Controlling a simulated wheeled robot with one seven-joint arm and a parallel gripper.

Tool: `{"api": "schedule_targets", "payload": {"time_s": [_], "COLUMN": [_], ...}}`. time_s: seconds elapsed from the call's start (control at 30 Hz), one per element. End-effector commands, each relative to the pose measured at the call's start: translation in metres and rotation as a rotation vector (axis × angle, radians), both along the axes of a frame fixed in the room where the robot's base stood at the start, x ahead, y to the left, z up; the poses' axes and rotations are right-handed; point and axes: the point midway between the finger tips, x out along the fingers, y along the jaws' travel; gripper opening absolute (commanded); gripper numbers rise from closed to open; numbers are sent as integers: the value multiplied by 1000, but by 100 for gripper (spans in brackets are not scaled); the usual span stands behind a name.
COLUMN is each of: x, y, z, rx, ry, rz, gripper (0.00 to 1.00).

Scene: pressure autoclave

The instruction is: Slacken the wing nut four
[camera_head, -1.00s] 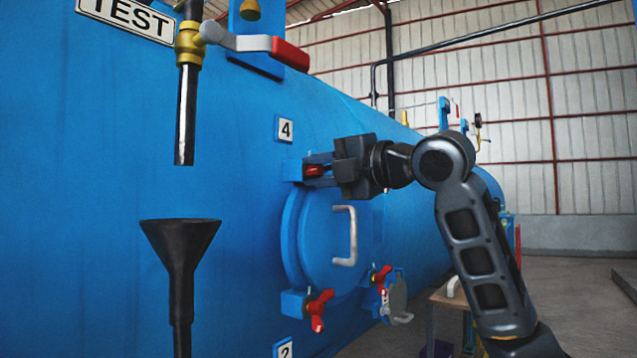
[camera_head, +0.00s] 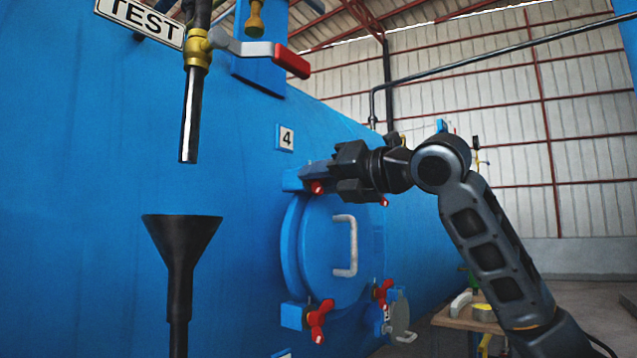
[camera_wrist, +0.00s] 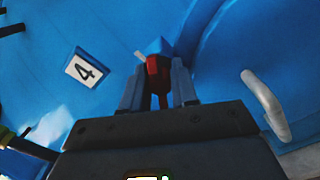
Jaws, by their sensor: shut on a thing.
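Wing nut four (camera_head: 317,188) is red and sits at the upper left of the round blue door (camera_head: 315,250), just below the "4" plate (camera_head: 285,138). In the head view my gripper (camera_head: 316,174) covers most of it, with a red end showing below the fingers. In the wrist view the red wing nut (camera_wrist: 157,68) lies between the two fingertips of my gripper (camera_wrist: 157,88), which is shut on it. The "4" plate (camera_wrist: 83,68) is to its left there.
Red wing nuts show at the door's lower left (camera_head: 319,320) and lower right (camera_head: 383,293). A pale door handle (camera_head: 350,245) stands out below my gripper. A black funnel (camera_head: 181,245) and a pipe with a red-handled valve (camera_head: 292,62) stand at the left.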

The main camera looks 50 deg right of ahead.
Motion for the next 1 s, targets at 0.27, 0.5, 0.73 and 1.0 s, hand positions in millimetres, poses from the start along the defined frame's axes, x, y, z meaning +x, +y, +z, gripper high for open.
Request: {"api": "schedule_targets", "payload": {"time_s": [0.27, 0.5, 0.73, 1.0], "x": [0, 1, 1, 0], "y": [2, 2, 2, 1], "z": [-3, -4, -3, -1], "rx": [-38, -39, -38, -38], "ry": [6, 8, 5, 3], "rz": [5, 4, 4, 1], "gripper": [0, 0, 41, 49]}}
